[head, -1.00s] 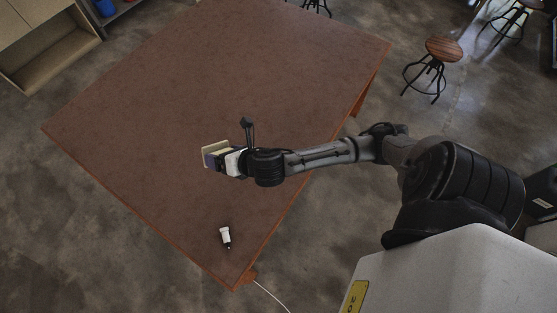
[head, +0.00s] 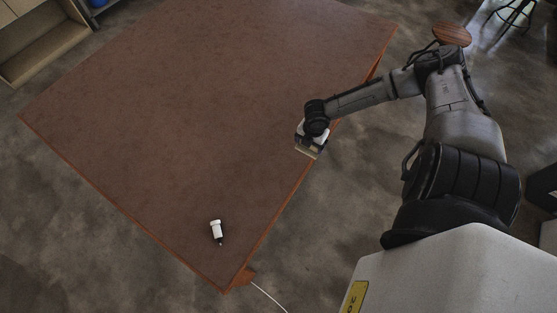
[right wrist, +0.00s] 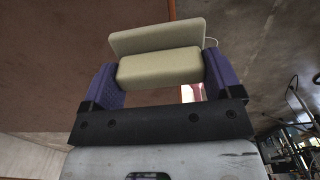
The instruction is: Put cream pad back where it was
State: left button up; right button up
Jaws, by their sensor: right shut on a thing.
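The cream pad (right wrist: 158,66) is a pale cream block with a wider flat plate at its far side. My right gripper (right wrist: 162,72) is shut on it, with a purple finger on each side in the right wrist view. In the head view my right gripper (head: 311,145) is over the right edge of the brown table (head: 190,120), and only a small part of the pad (head: 306,153) shows below it. I cannot tell its exact height above the table. My left gripper is not in view.
A small white bottle-like object with a dark tip (head: 216,230) lies near the table's front corner. A stool (head: 452,35) stands beyond the right edge. A shelf unit (head: 40,45) is at the upper left. Most of the tabletop is clear.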

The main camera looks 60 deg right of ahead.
jog(key=w+a+f, duration=0.1)
jog(key=w+f, duration=0.1)
jog(key=w, duration=0.1)
jog(key=w+a+f+b, duration=0.1)
jog(key=w+a+f, duration=0.1)
jog(key=w, duration=0.1)
jog(key=w+a+f, duration=0.2)
jog(key=w, duration=0.1)
jog(key=shift+w+a+f, duration=0.2)
jog(key=shift+w+f, duration=0.2)
jog(key=shift+f+b, duration=0.5)
jog(key=shift+f, duration=1.55)
jog(key=o, duration=0.6)
jog(key=shift+o, duration=0.2)
